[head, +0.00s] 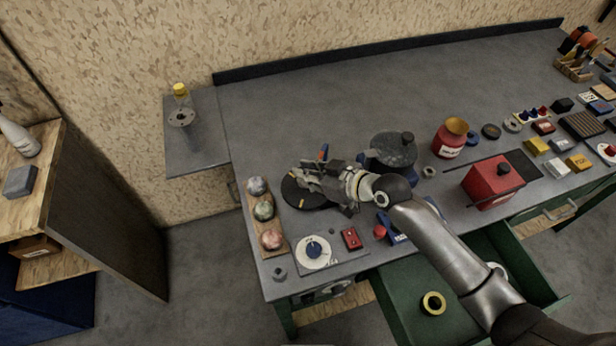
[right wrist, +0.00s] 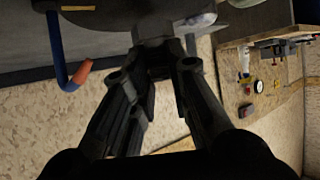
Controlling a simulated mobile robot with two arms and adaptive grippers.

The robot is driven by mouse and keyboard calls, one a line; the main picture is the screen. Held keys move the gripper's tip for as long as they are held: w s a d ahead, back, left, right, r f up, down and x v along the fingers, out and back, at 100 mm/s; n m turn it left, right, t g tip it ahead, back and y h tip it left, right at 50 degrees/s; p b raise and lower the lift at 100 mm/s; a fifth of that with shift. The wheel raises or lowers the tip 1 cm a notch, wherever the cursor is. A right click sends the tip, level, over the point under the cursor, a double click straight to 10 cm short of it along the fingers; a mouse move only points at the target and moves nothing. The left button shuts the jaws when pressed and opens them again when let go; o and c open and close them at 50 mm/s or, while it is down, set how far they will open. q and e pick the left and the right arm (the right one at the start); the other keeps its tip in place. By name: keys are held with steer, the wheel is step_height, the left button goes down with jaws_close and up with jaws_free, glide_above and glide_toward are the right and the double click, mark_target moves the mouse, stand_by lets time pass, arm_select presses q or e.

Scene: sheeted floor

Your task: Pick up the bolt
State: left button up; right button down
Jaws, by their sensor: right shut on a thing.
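My right gripper (head: 312,178) is over a black round plate (head: 292,196) on the grey workbench. In the right wrist view, the fingers (right wrist: 163,58) of this gripper come together on a small dark grey piece (right wrist: 153,24), which looks like the bolt. Its shape is partly hidden by the fingertips, and the head view does not show it clearly. I cannot tell whether it still touches the plate. My left gripper is in neither view.
A blue bent rod with an orange end (right wrist: 75,76) is close to the gripper. A wooden tray (head: 251,199) with several marbled balls stands left of the plate. A dark lidded pot (head: 395,148) and red box (head: 492,184) are to the right. A green drawer (head: 395,300) is open in front.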

steer(key=a+r+b+v, duration=0.1)
steer(key=b+v, duration=0.1)
steer(key=v, duration=0.6)
steer(key=a+r+b+v, duration=0.1)
steer(key=r+b+v, duration=0.1)
steer(key=v, duration=0.7)
steer(key=shift+s+r, duration=0.15)
steer(key=shift+s, duration=0.25)
